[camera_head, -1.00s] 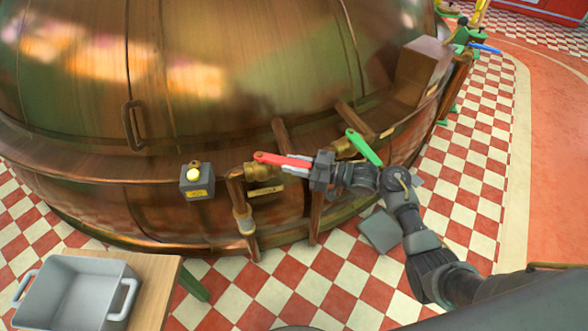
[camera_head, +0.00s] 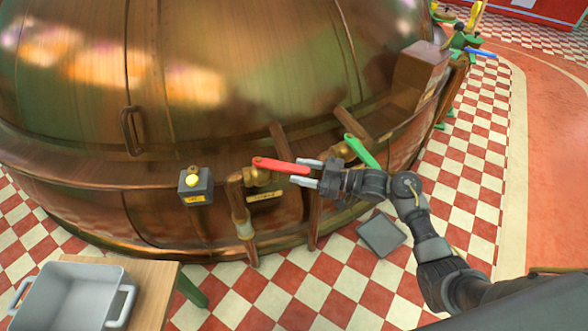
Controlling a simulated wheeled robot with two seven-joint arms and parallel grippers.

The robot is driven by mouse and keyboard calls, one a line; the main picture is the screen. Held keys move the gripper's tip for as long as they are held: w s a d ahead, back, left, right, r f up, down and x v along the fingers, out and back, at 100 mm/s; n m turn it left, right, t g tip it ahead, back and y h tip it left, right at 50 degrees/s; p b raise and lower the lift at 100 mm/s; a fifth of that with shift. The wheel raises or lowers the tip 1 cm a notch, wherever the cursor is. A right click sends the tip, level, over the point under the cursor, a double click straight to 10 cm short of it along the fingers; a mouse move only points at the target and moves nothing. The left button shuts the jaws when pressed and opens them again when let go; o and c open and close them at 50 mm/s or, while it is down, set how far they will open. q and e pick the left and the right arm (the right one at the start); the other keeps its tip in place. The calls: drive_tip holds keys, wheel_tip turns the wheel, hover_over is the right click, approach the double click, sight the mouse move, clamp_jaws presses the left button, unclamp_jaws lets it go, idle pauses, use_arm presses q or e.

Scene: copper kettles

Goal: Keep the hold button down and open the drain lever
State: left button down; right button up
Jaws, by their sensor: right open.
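The hold button (camera_head: 193,181) is a pale yellow knob on a small grey box with a yellow label, at the front of the copper kettle (camera_head: 230,80). Nothing touches it. A red lever (camera_head: 278,165) sits on a brass valve to its right, lying nearly level. A green lever (camera_head: 361,151) slants on another valve further right. I cannot tell from the picture which is the drain lever. My right gripper (camera_head: 307,173) is open and empty, with its two fingertips at the right end of the red lever; contact is unclear. My left gripper does not show.
A grey tub with handles (camera_head: 70,296) stands on a wooden table (camera_head: 150,290) at the lower left. Copper pipes run down below the valves. A grey plate (camera_head: 381,236) lies on the red-and-white checkered floor. Open floor lies to the right.

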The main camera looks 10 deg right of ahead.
drive_tip(key=shift+v, duration=2.25)
